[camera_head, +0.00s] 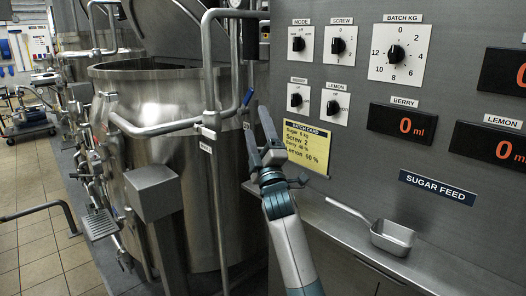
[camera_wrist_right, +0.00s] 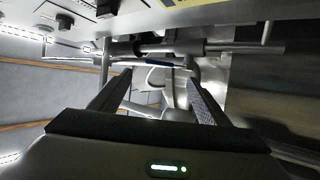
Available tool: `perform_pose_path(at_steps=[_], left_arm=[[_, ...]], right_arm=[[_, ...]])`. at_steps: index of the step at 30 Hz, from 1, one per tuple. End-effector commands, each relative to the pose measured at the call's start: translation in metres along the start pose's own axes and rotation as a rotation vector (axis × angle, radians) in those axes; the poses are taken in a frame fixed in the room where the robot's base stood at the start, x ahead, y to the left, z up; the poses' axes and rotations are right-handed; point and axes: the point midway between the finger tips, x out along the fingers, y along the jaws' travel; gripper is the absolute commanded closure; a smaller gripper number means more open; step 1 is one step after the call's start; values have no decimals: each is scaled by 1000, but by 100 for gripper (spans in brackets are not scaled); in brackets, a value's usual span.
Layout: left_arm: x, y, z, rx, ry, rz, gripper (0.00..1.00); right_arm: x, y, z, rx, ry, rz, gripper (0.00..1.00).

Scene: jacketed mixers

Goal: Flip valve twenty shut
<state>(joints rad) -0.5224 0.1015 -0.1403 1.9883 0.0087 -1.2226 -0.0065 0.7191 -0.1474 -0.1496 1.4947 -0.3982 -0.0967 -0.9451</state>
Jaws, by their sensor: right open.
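A small blue valve handle (camera_head: 248,97) sits by the upright pipe at the right side of the near steel mixer. A blue lever also shows in the right wrist view (camera_wrist_right: 150,64), between and beyond my fingers. No valve number can be read, so I cannot tell which is valve twenty. My right gripper (camera_head: 257,122) is open and empty in front of the panel's left edge, just below the blue handle in the head view. It appears apart from the handle. In the right wrist view its two fingers (camera_wrist_right: 152,98) are spread. My left gripper is not in view.
The near mixer (camera_head: 160,88) and its handrail pipes (camera_head: 160,129) stand left of my right arm. The control panel (camera_head: 350,170) with dials and a yellow batch card (camera_head: 307,146) is to the right. A metal scoop (camera_head: 393,238) lies on the ledge below.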

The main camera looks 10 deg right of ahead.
Motion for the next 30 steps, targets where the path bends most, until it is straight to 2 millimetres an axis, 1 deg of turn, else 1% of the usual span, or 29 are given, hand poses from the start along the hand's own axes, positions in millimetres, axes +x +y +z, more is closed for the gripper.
perform_pose_path(at_steps=[1, 6, 9, 12, 17, 25, 28, 29, 30], left_arm=[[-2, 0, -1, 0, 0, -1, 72], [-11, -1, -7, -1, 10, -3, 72], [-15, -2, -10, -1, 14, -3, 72], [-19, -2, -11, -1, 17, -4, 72], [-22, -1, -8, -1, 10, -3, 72], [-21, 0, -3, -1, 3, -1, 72], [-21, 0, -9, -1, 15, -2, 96], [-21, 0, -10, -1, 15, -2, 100], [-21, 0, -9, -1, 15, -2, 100]], right_arm=[[-12, -2, 1, 0, -1, -1, 30], [-42, -2, 1, -1, 0, -2, 30], [-56, -1, 0, -1, 0, -1, 30], [-65, -1, 0, 0, 0, -1, 30], [-72, -1, 0, 0, 0, -1, 30], [-72, -1, 0, 0, 0, -1, 30], [-72, -1, 0, 0, 0, -1, 30], [-72, -1, 0, 0, 0, -1, 30], [-72, -1, 0, 0, 0, -1, 30]])
